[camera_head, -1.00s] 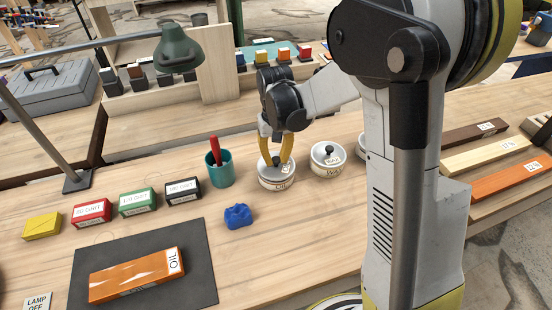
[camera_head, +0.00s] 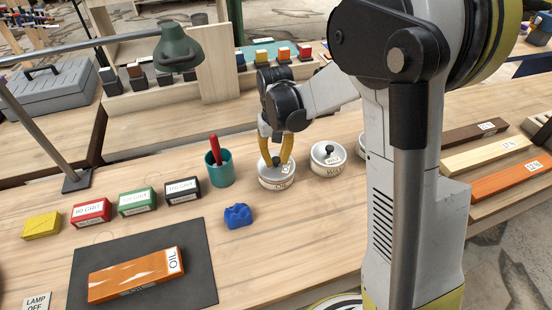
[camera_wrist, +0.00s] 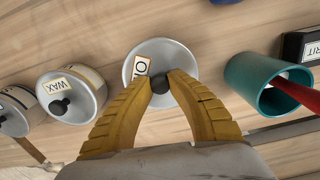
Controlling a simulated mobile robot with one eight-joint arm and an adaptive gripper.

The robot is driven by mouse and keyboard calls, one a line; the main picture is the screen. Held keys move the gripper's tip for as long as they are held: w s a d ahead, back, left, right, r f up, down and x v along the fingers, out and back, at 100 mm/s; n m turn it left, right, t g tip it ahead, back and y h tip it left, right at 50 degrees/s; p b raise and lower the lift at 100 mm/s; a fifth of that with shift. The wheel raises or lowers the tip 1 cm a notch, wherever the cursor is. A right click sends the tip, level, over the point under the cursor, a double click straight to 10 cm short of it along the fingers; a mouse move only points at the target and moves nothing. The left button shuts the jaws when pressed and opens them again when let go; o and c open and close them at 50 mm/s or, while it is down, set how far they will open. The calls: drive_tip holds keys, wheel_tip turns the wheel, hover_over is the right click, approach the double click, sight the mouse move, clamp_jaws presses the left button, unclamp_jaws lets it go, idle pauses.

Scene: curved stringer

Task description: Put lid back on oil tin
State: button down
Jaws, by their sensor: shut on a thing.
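The oil tin (camera_head: 275,182) stands upright on the bench, a round white tin with a label on its side. Its grey lid (camera_wrist: 158,55) with a black knob sits over the tin's top in both views; whether it is fully seated I cannot tell. My gripper (camera_head: 276,162) comes down from above, its yellow fingers shut on the lid's black knob. The wrist view shows the fingertips (camera_wrist: 160,82) on either side of the knob, partly hiding the lid's near part and its label.
The wax tin (camera_head: 328,160) with its lid stands just right of the oil tin. A teal cup (camera_head: 220,172) with a red-handled tool stands close on the left. A blue lump (camera_head: 238,216) lies in front. An orange board (camera_head: 135,278) lies on a dark mat (camera_head: 200,255).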

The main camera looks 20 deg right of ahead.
idle(0.3)
drive_tip(key=c, duration=0.8)
unclamp_jaws()
drive_tip(key=shift+o, duration=0.2)
drive_tip(key=shift+r, duration=0.1)
drive_tip(key=shift+r+p, duration=2.4)
drive_tip(key=shift+r, duration=1.05)
drive_tip(key=shift+c, duration=0.5)
clamp_jaws()
